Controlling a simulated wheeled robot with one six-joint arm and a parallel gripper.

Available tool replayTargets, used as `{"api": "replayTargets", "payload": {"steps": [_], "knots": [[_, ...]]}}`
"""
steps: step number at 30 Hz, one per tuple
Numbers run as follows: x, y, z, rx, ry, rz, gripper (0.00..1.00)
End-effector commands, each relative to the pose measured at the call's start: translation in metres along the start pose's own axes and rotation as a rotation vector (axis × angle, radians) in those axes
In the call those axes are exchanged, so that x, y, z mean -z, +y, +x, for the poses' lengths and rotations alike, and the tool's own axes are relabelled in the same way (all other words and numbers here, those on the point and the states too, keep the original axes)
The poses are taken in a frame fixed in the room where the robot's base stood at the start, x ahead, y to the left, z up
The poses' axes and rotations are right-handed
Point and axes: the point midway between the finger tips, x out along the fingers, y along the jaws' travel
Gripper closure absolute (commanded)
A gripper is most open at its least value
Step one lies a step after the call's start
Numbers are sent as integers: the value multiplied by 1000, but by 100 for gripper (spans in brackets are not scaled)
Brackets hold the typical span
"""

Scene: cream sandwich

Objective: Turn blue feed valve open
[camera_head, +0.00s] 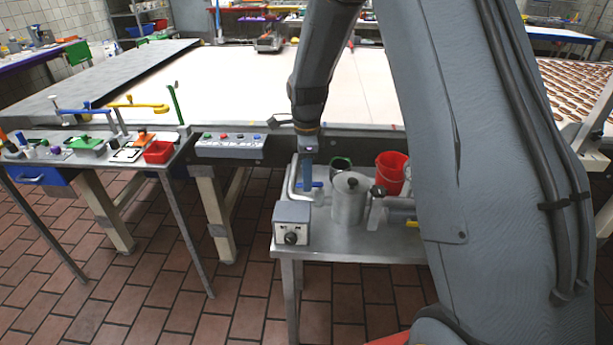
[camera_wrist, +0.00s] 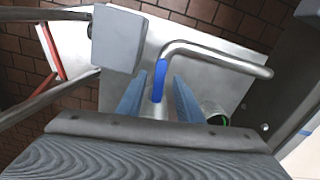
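The blue feed valve handle (camera_head: 313,184) is beside a bent silver pipe (camera_head: 292,180) on a small steel table. In the wrist view the blue handle (camera_wrist: 160,80) is a narrow bar lying between my two blue-grey fingers, in line with them. The pipe (camera_wrist: 215,54) curves off to the right there. My gripper (camera_wrist: 159,98) is open, with a gap showing on each side of the handle near the fingertips. In the head view my gripper (camera_head: 307,172) points down over the valve and partly hides it. Contact with the handle cannot be told.
A grey box with a black knob (camera_head: 291,226) stands at the table's front left; a grey box (camera_wrist: 118,38) also shows in the wrist view. A lidded steel pot (camera_head: 349,203) is close on the right. A red bucket (camera_head: 389,174) and green-rimmed container (camera_head: 341,163) stand behind.

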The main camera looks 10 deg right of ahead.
Motion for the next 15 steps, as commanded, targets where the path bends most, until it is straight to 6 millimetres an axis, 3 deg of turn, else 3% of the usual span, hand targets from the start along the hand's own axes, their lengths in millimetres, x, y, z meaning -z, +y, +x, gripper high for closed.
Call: {"api": "replayTargets", "payload": {"steps": [7, 15], "knots": [[0, -1, -11, 2, -1, 0, 67], [0, -1, -53, 4, -1, 0, 67]]}}
